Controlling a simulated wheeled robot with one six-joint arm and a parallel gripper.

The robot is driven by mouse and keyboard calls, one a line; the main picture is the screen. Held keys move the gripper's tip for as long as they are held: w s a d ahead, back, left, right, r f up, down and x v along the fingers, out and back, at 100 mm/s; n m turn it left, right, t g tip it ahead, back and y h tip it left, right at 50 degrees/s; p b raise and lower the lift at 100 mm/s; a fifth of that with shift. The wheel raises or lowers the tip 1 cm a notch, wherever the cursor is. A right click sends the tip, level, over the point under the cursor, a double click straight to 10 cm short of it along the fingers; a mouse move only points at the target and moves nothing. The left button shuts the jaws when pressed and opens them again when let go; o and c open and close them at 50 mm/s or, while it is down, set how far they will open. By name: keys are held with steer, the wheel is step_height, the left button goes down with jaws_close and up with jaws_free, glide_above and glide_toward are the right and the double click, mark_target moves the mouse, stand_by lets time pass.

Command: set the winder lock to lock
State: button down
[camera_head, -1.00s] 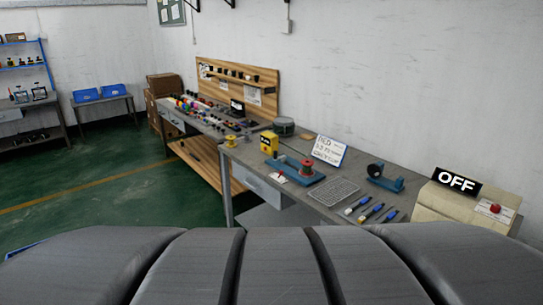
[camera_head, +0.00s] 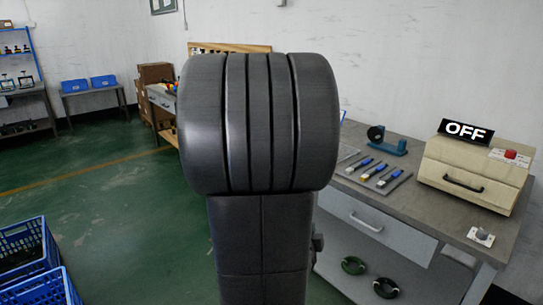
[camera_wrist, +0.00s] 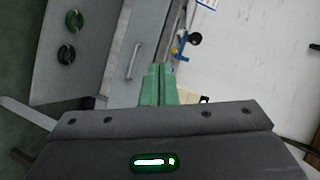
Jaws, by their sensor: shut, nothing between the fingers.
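The winder lock cannot be made out for certain. A blue device with a black wheel (camera_head: 388,142) stands at the back of the grey bench in the head view. It also shows, small, beyond the fingertips in the wrist view (camera_wrist: 187,40). A small white plate with a grey knob (camera_head: 481,236) lies at the bench's front right; its setting is unreadable. My gripper (camera_wrist: 158,70) shows green fingers that are shut and empty, in front of the drawer side of the bench. In the head view my arm hides the gripper and the left part of the bench.
The grey bench (camera_head: 440,205) has a drawer (camera_head: 370,222) and a lower shelf holding a green coil (camera_head: 353,265) and a black coil (camera_head: 386,288). Blue crates (camera_head: 25,248) stand left; green floor between is clear.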

steer(key=s+d+f+m+g+h+b, duration=0.1)
steer(key=s+d+f+m+h+b, duration=0.2)
steer(key=d+m+h+b, duration=0.3)
steer(key=f+m+h, duration=0.1)
steer(key=m+h, duration=0.2)
steer(key=m, duration=0.1)
steer(key=shift+d+b, duration=0.3)
steer(key=shift+w+a+f, duration=0.1)
